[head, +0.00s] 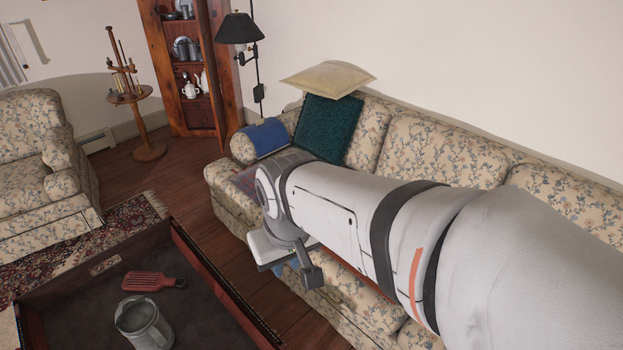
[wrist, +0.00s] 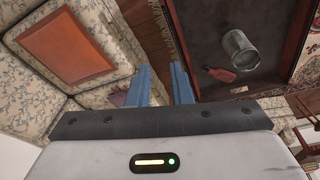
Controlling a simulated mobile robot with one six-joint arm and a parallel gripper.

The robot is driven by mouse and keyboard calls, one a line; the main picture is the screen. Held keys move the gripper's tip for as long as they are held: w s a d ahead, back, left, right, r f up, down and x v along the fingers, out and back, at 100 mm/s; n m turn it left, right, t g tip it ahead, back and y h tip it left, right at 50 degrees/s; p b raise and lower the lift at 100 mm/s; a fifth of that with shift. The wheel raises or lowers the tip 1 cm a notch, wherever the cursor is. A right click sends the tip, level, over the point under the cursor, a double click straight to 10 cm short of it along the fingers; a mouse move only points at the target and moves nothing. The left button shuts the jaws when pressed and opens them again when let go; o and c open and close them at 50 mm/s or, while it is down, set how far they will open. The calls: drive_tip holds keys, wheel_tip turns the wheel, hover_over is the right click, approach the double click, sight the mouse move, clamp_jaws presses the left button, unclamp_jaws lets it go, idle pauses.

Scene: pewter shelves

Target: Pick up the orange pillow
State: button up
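The orange pillow (wrist: 75,48) lies flat on the sofa seat, at the upper left of the wrist view. In the head view my arm covers the place where it lies, and I cannot make it out clearly. My gripper (wrist: 162,82) has two blue fingers set apart with nothing between them. In the wrist view the pillow is to the left of the fingers and not touching them. In the head view my gripper (head: 290,264) is over the sofa's front edge, its fingers mostly hidden.
The floral sofa (head: 417,150) runs along the wall, with a teal pillow (head: 325,128), a cream pillow (head: 328,78) and a blue cloth (head: 266,137) at its far end. A dark table (head: 200,275) with a metal mug (head: 143,324) and a red slotted paddle (head: 152,282) stands opposite.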

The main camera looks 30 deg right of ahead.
drive_tip(key=w+d+f+m+g+h+b, duration=0.2)
drive_tip(key=d+f+g+h+b, duration=0.3)
drive_tip(key=d+f+b, duration=0.75)
drive_tip(key=w+d+f+m+g+h+b, duration=0.1)
drive_tip(key=w+d+f+g+h+b, duration=0.4)
drive_tip(key=f, duration=1.2)
drive_tip(key=w+d+f+n+t+h+b, duration=0.1)
drive_tip(key=d+f+t+h+b, duration=0.1)
drive_tip(key=d+f+h+b, duration=0.3)
drive_tip(key=w+d+f+t+h+b, duration=0.1)
drive_tip(key=d+f+t+b, duration=0.2)
drive_tip(key=f, duration=0.5)
drive_tip(key=n+t+h+b, duration=0.2)
drive_tip(key=n+t+b, duration=0.1)
drive_tip(key=t+b, duration=0.15)
approach(370, 295)
wheel_tip(370, 295, up, 4)
drive_tip(key=d, duration=0.2)
drive_tip(key=shift+w+d+f+g+b, duration=0.15)
drive_tip(key=shift+w+f+g+b, duration=0.2)
drive_tip(key=shift+w+f, duration=0.1)
drive_tip(key=d+b, duration=0.2)
drive_tip(key=d, duration=0.5)
drive_tip(key=shift+d+r, duration=0.15)
drive_tip(key=shift+d, duration=0.1)
drive_tip(key=shift+c, duration=0.2)
clamp_jaws()
